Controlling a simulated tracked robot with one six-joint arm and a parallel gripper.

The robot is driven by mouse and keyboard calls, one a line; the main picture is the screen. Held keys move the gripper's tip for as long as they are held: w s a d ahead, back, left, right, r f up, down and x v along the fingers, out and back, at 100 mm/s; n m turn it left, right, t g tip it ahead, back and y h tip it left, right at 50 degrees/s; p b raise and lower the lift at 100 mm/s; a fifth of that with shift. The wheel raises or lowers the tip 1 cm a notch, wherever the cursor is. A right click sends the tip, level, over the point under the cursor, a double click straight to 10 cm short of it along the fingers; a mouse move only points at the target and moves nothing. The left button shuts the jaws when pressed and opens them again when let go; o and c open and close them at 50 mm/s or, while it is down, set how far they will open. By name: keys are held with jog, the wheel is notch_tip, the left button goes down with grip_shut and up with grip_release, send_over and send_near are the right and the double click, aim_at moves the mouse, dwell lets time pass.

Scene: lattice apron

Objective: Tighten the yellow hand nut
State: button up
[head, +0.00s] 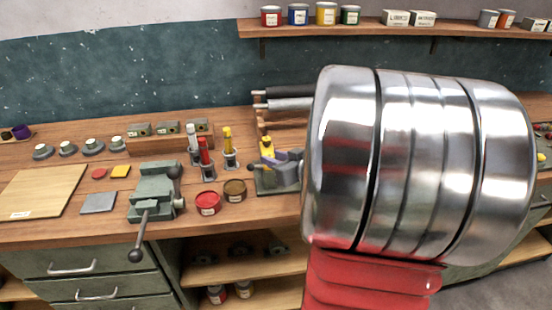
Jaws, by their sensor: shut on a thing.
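My gripper (270,157) reaches in from the right at the nut. Its purplish fingers are at the nut and shut on it. They cover its lower part. My large shiny arm link hides the rest of the arm and the right part of the fixture. The nut is small here, and I cannot tell how far down it sits.
A green vise (155,195) with a long handle stands to the left. A wooden board (40,190) lies far left.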

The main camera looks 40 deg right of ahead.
jog(key=shift+w+a+m+g+h, duration=0.15)
jog(key=shift+m+g+h, duration=0.1)
jog(key=shift+m+h, duration=0.4)
jog(key=shift+s+a+m+g+h, duration=0.1)
jog(key=shift+m+g+h, duration=0.1)
jog(key=shift+m+h, duration=0.4)
jog(key=shift+w+a+m+g+h, duration=0.15)
jog(key=shift+m+g+h, duration=0.1)
jog(key=shift+m+h, duration=0.35)
jog(key=shift+w+a+m+g+h, duration=0.15)
jog(key=shift+m+g+h, duration=0.3)
jog(key=shift+m+h, duration=0.35)
jog(key=shift+s+a+m+g+h, duration=0.1)
jog(key=shift+m+g+h, duration=0.35)
jog(key=shift+m+h, duration=0.3)
jog(key=shift+w+r+m+g+h, duration=0.1)
jog(key=shift+m+g+h, duration=0.4)
jog(key=o, duration=1.1)
jog(key=shift+c, duration=0.2)
notch_tip(320, 180, up, 10)
